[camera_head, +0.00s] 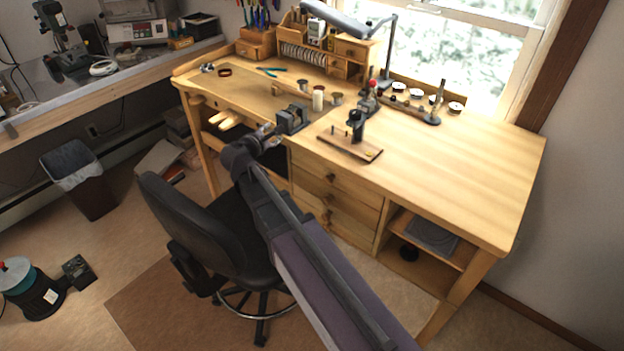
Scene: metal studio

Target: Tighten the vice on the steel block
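A small grey vice (292,118) sits at the front edge of the wooden workbench (450,170), left of its middle. The steel block is too small to make out at the vice's jaws. My gripper (268,133) is at the vice's left front side, very close to it. I cannot tell whether it touches the vice or its handle. The fingers are small and partly hidden by my arm, so their opening does not show.
A wooden board with a dark tool (355,128) stands right of the vice. Small pots (318,98) and a desk lamp (388,60) stand behind. A black office chair (205,235) is below my arm. The bench's right side is clear.

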